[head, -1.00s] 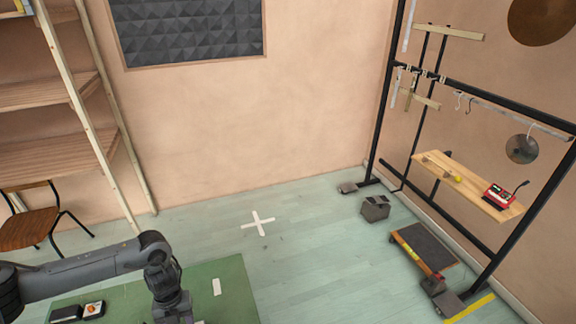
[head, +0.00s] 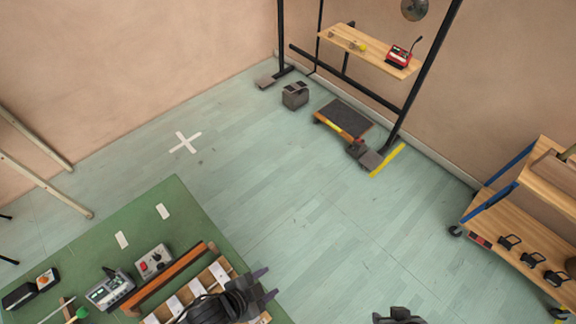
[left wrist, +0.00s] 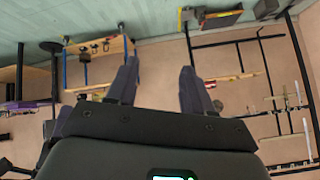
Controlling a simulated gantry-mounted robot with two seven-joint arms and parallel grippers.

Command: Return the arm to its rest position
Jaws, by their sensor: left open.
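My left gripper (head: 265,284) is in the lower middle of the head view, over the right end of a wooden bar instrument on the green mat (head: 150,195). Its two dark fingers are apart with nothing between them. In the left wrist view the open fingers (left wrist: 158,76) also stand apart and empty, with the room behind them turned over. I cannot tell the gripper's height above the bars from these frames. My right gripper does not show; a dark part (head: 398,316), perhaps of my right arm, is cut off at the bottom edge.
Grey boxes with knobs (head: 154,261) and the wooden bars (head: 213,279) lie on the mat. A wooden trolley (head: 545,185) stands at the right. A black rack with a shelf (head: 365,50) and a low step (head: 344,117) is at the back. The middle floor is clear.

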